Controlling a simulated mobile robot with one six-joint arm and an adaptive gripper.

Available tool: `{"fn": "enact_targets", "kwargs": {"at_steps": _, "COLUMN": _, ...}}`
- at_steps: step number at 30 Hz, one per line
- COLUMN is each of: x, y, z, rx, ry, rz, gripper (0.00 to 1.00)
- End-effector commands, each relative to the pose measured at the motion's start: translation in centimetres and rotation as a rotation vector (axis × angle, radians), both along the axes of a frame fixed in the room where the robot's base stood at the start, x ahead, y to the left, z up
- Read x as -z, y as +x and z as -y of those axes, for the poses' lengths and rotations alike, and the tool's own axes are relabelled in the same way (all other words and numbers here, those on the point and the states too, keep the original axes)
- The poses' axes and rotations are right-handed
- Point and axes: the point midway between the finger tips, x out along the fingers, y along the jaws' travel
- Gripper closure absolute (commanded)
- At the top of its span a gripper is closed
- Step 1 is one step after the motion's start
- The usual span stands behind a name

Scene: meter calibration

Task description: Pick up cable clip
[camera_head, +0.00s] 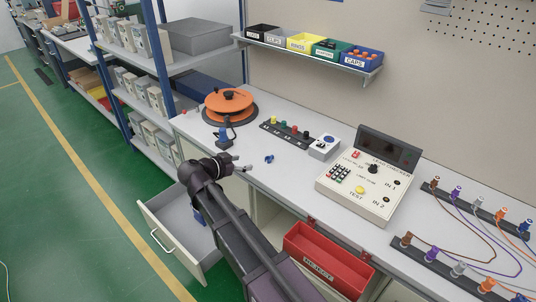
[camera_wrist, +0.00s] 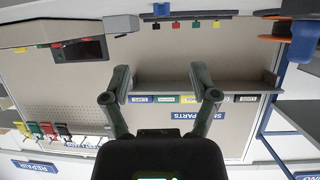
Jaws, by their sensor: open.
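A small blue piece (camera_head: 269,158), which looks like the cable clip, lies on the grey bench top (camera_head: 290,180) near the front edge. My gripper (camera_head: 241,164) is open and empty, just left of this piece and apart from it. In the wrist view my two fingers (camera_wrist: 160,84) are spread wide with nothing between them.
An orange reel (camera_head: 229,103) with a blue-bodied item (camera_head: 224,136) before it stands left. A strip of coloured knobs (camera_head: 287,130), a grey box with a blue top (camera_head: 324,147) and a tester (camera_head: 356,188) stand right. An open drawer (camera_head: 180,230) and red bin (camera_head: 325,262) are below.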

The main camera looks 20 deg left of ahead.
Motion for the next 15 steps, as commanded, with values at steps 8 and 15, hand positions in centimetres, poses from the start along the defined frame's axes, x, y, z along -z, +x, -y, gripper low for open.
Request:
{"fn": "enact_targets", "kwargs": {"at_steps": 8, "x": 0.0, "y": -0.62, "z": -0.76, "rx": -0.013, "ry": 0.0, "rz": 0.0, "gripper": 0.23}}
{"fn": "enact_targets", "kwargs": {"at_steps": 15, "x": 0.11, "y": -0.75, "z": -1.1, "rx": -0.018, "ry": 0.0, "rz": 0.0, "gripper": 0.23}}
